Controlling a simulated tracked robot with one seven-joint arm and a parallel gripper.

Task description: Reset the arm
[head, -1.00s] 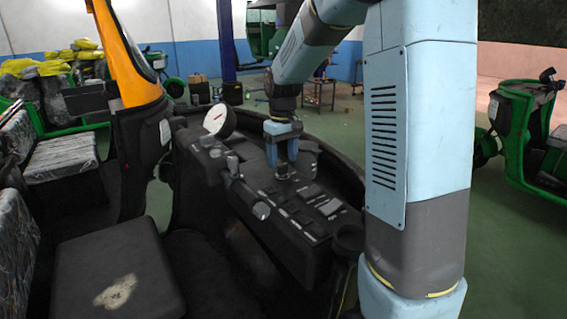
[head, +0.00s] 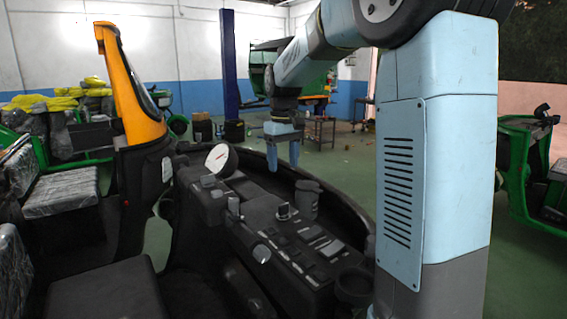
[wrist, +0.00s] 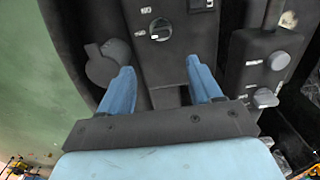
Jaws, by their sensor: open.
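My gripper (head: 283,158) hangs pointing down above the far end of the black control panel (head: 300,243) in the head view. In the wrist view its two blue fingers (wrist: 160,88) are apart with nothing between them. A black rotary knob (wrist: 160,30) on the panel lies beyond the fingertips, and it also shows upright in the head view (head: 284,211). The fingers look clear of the panel.
A cup-like holder (head: 307,199) is by the panel's far edge. A yellow-orange post (head: 132,90) rises at left beside wrapped seats (head: 62,191).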

